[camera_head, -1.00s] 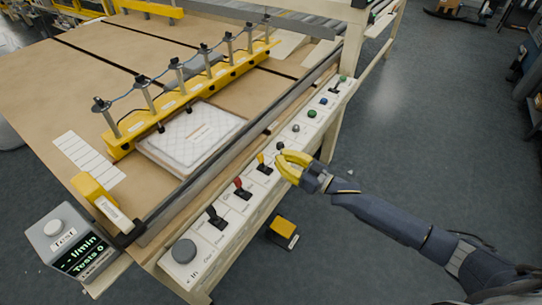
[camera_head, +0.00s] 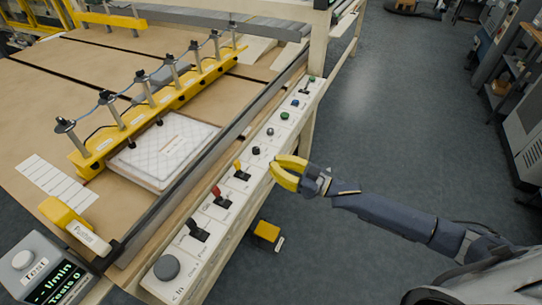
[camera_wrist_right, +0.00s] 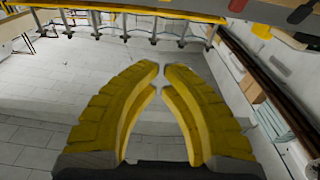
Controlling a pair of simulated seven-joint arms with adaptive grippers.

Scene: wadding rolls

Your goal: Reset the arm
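My right arm comes in from the right in the head view. Its yellow gripper (camera_head: 274,163) is off the outer side of the white control panel (camera_head: 222,196), near the yellow-handled switch (camera_head: 240,170) and a small dark knob (camera_head: 256,151). In the right wrist view, the two ribbed yellow fingers (camera_wrist_right: 161,70) curve together until their tips nearly meet, with only a thin gap and nothing between them. My left gripper is not in view.
A red-handled switch (camera_head: 217,193), a black switch (camera_head: 197,230) and a large grey knob (camera_head: 167,267) line the panel. A quilted white pad (camera_head: 165,148) lies by the yellow clamp bar (camera_head: 165,98). A yellow box (camera_head: 266,231) stands on the floor. Open floor (camera_head: 400,130) surrounds the arm.

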